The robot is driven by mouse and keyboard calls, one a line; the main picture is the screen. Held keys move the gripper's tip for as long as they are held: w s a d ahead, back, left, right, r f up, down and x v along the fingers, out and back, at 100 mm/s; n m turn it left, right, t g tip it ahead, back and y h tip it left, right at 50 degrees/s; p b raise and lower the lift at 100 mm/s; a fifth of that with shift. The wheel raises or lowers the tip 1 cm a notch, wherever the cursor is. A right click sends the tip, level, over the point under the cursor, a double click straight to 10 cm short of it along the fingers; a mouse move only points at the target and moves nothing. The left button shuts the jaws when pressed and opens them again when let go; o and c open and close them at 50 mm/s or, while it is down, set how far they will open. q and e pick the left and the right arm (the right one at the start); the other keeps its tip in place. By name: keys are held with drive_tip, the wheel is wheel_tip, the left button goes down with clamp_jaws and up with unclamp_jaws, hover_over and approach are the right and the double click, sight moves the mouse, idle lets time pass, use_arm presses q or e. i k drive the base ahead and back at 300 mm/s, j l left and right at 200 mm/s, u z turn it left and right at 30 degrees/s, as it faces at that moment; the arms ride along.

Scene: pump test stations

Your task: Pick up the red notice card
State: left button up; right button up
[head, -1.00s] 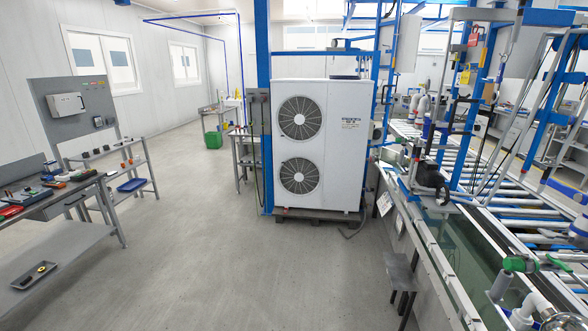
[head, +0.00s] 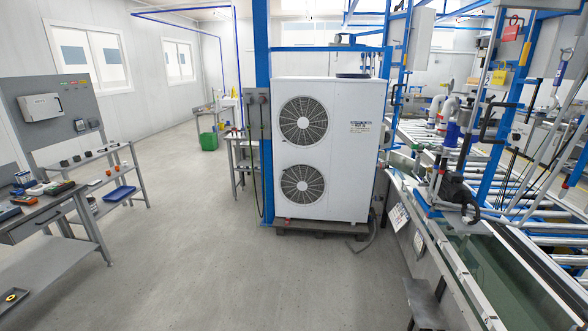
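A small red tag-like piece (head: 512,32) hangs high on the blue frame at the upper right, above a yellow tag (head: 498,77). It may be the red notice card, but it is too small for me to read. Neither of my grippers shows in the head view.
A grey workbench (head: 40,204) with tools stands at the left. A white unit with two fans (head: 345,150) stands on a dark pallet at centre. The roller line and water tank (head: 490,270) fill the right. A grey step (head: 428,305) stands before the tank. The middle floor is open.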

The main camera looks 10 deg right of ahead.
sight(510, 33)
drive_tip(key=i, duration=3.7)
drive_tip(key=z, duration=2.1)
